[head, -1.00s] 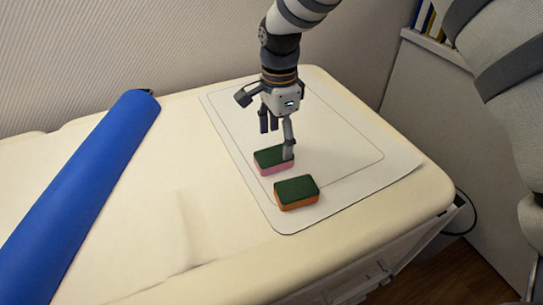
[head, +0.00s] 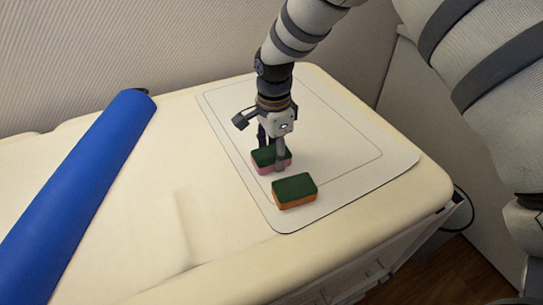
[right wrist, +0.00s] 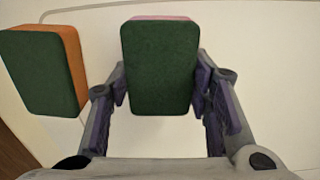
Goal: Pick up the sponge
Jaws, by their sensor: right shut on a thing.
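Two sponges are on the pale mat (head: 345,130). The pink sponge with a dark green top (head: 262,161) is farther back, and the orange sponge with a green top (head: 295,190) is nearer. My right gripper (head: 271,158) is shut on the pink sponge from above, one finger on each side. In the right wrist view the green face of the pink sponge (right wrist: 160,68) sits between the fingers, with the orange sponge (right wrist: 45,72) apart at the left. I cannot tell whether the held sponge is clear of the mat. My left gripper is not in view.
A long blue roll (head: 85,190) lies on the left of the cream padded table (head: 130,240). A wall runs behind the table. The mat is clear to the right of the sponges, and the table's edge lies beyond it.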

